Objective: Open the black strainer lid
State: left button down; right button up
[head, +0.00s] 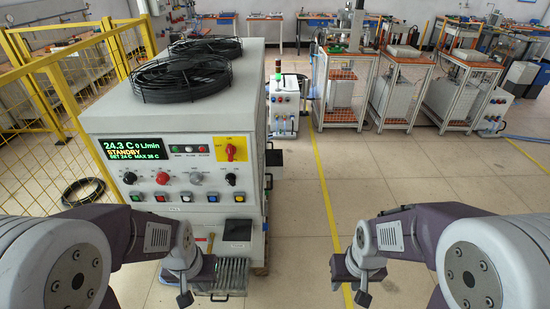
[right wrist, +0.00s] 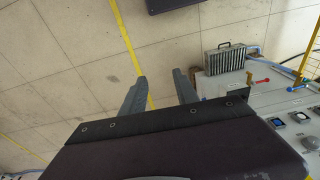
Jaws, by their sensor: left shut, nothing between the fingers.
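A grey heater cabinet (head: 165,120) stands at left of centre in the head view. A small dark square plate (head: 237,230) sits low on its front; I cannot tell whether it is the black strainer lid. No strainer is clearly recognisable. My left gripper (head: 186,297) is low in front of the cabinet, beside a finned metal block (head: 232,273), shut and empty. My right gripper (head: 361,297) is over open floor, well right of the cabinet. In the right wrist view its two fingers (right wrist: 160,92) are apart with nothing between them.
Two black fan guards (head: 182,78) lie on the cabinet top. Its front has a lit display (head: 134,149), knobs and buttons. A yellow fence (head: 60,90) stands at left. Workbenches (head: 400,80) stand at the back. The floor (head: 300,200) between cabinet and right arm is clear.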

aim_at(273, 157)
jog(key=i+l+u, duration=0.25)
jog(key=l, duration=0.15)
jog(key=l+u, duration=0.2)
jog(key=l, duration=0.15)
jog(key=i+l+u, duration=0.25)
jog(key=l, duration=0.2)
jog(key=i+l+u, duration=0.5)
jog(key=l, duration=0.25)
jog(key=i+l+u, duration=0.1)
jog(key=l+u, duration=0.2)
jog(key=l, duration=0.15)
jog(key=i+l+u, duration=0.25)
jog(key=l, duration=0.2)
jog(key=l+u, duration=0.25)
jog(key=l, duration=0.2)
jog(key=l+u, duration=0.25)
jog(key=l, duration=0.25)
jog(key=i+l+u, duration=0.15)
jog(key=l+u, duration=0.15)
jog(key=l, duration=0.3)
jog(key=i+l+u, duration=0.1)
jog(key=l+u, duration=0.2)
jog(key=l, duration=0.3)
